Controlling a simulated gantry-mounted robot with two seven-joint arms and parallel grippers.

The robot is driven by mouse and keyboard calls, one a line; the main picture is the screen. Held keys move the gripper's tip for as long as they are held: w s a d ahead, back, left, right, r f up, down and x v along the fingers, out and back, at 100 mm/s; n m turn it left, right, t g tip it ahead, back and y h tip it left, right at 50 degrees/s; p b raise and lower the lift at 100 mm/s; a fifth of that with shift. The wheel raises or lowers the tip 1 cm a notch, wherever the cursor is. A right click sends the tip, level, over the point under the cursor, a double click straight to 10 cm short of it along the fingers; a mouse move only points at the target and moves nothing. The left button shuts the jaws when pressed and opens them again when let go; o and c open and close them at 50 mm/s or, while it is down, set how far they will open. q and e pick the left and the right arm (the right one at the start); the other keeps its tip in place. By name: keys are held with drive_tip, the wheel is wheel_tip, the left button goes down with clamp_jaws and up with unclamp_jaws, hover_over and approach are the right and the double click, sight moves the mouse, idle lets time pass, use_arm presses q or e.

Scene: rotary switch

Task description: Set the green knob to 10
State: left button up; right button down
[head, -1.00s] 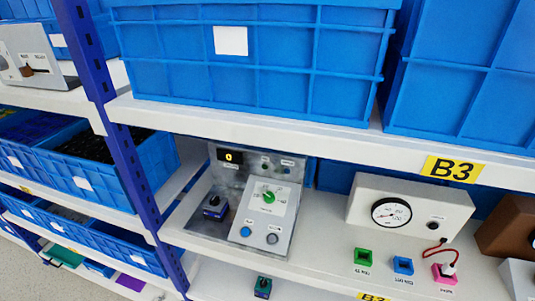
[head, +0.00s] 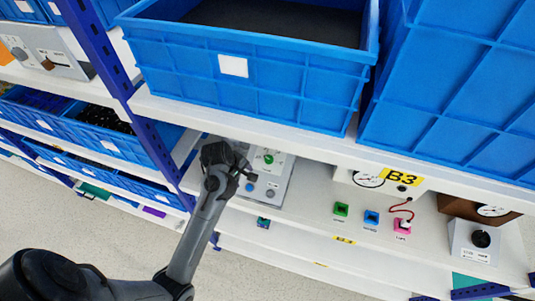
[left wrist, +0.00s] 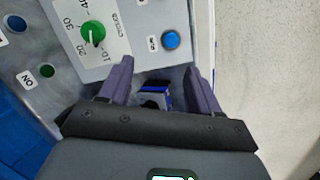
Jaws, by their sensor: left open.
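The green knob (head: 268,159) sits on the white dial plate of the grey control panel (head: 275,192) on the shelf. In the left wrist view the green knob (left wrist: 92,33) is at upper left, with printed numbers 10 to 40 around it; its exact setting is hard to read. My left gripper (head: 243,168) is over the panel's left part, left of the knob and apart from it. In the left wrist view its two fingers (left wrist: 160,80) are spread. A blue-and-black switch (left wrist: 155,97) shows between them. The panel's display is hidden in the head view. My right gripper is not in view.
A blue button (left wrist: 171,40) is right of the dial in the left wrist view. A shelf board with blue crates (head: 250,75) overhangs the panel. Green, blue and pink sockets (head: 372,217) and a gauge box stand to the right. Shelf space beside the panel is clear.

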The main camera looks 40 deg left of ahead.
use_arm(q)
drive_tip(key=p, duration=0.3)
hover_over(268, 159)
drive_tip(key=s, duration=0.3)
drive_tip(key=shift+w+r, duration=0.1)
drive_tip(key=shift+r, duration=0.05)
drive_tip(key=x, duration=0.4)
drive_tip(key=shift+w, duration=0.35)
drive_tip(key=shift+w+f+p, duration=0.2)
drive_tip(key=shift+f+p, duration=0.1)
drive_tip(key=shift+f, duration=0.3)
